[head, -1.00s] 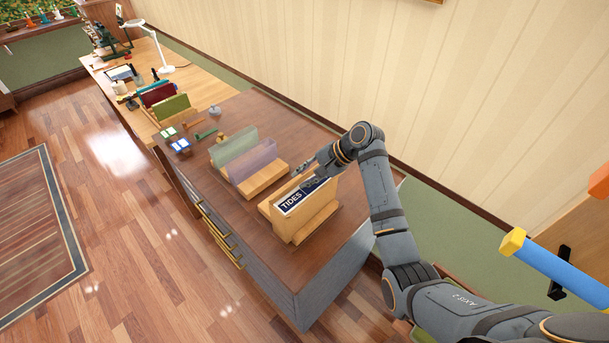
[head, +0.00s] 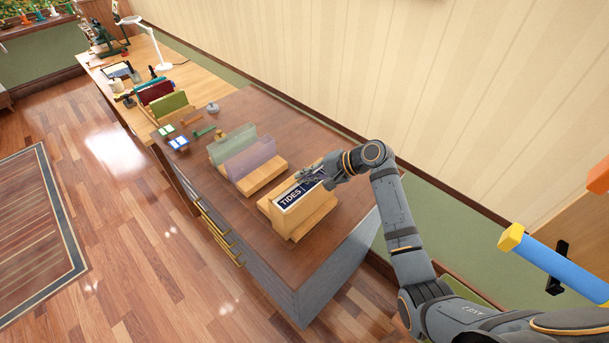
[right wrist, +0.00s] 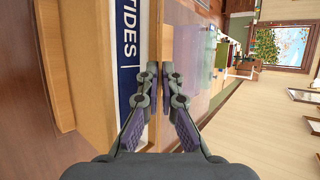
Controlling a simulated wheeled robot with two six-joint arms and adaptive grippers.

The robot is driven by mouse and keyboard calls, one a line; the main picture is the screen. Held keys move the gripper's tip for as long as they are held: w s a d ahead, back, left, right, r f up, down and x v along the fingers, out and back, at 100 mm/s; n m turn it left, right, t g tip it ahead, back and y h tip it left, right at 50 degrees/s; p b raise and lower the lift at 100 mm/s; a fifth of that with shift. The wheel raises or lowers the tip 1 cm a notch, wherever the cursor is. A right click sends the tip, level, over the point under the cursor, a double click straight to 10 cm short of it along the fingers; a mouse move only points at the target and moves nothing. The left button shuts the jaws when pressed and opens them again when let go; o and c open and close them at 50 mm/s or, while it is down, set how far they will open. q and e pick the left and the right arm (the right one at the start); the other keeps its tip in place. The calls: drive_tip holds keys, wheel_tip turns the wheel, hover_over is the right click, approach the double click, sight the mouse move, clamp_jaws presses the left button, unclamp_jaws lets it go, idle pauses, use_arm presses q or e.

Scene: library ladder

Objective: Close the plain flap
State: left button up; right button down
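A wooden stand (head: 290,224) on the brown desk bears a sloping panel with a navy label (head: 290,197) reading TIDES. The label also shows in the right wrist view (right wrist: 128,75). Behind it stand a translucent purple flap (head: 250,160) and a translucent green flap (head: 228,143), both upright on a wooden base. I cannot tell which piece is the plain flap. My right gripper (head: 305,176) is at the label's upper right end. My left gripper is out of view.
The brown desk (head: 290,130) has small cards and a green object farther back. A second, lighter desk (head: 150,62) holds a lamp (head: 150,40) and books. A blue bar with yellow ends (head: 550,262) is at right. The panelled wall runs close behind the desk.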

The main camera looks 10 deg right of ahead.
drive_tip(key=c, duration=1.6)
unclamp_jaws()
drive_tip(key=shift+o, duration=0.2)
drive_tip(key=shift+d, duration=0.1)
drive_tip(key=v, duration=1.2)
